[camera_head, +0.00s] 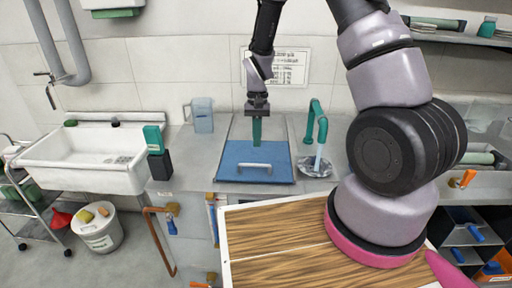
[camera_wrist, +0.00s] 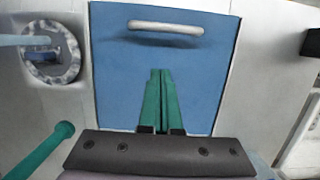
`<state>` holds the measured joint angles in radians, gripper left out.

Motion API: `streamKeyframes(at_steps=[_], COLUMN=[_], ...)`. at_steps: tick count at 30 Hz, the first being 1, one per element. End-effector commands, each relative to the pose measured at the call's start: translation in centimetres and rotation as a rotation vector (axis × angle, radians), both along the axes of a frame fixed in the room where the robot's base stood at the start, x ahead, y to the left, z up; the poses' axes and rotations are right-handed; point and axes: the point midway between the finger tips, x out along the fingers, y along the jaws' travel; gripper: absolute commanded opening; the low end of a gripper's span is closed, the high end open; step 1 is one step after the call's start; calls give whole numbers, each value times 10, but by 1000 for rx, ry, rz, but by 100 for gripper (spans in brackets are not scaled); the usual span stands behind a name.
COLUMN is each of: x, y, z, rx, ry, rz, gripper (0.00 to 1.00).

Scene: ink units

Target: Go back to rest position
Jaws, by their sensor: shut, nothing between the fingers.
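I cannot tell how far the fingertips are from the panel. My arm fills the right part of the head view and hides what lies behind it.
A green tap (camera_head: 316,118) and a small round basin (camera_head: 312,168) are right of the panel. A clear jug (camera_head: 202,114) and a dark box with a green top (camera_head: 156,150) stand to the left. A white sink (camera_head: 88,150) is further left. The wooden top (camera_head: 262,240) in front is bare.

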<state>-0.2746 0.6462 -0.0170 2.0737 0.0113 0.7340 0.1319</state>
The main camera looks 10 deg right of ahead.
Motion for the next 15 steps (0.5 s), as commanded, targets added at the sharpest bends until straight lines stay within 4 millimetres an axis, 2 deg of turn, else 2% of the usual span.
streamKeyframes(at_steps=[1, 6, 15], x=[4, 12, 17], y=[0, -2, -5], z=[14, 47, 81], rx=[2, 1, 6], ry=[-7, -5, -18], rz=[1, 2, -2], gripper=[0, 0, 0])
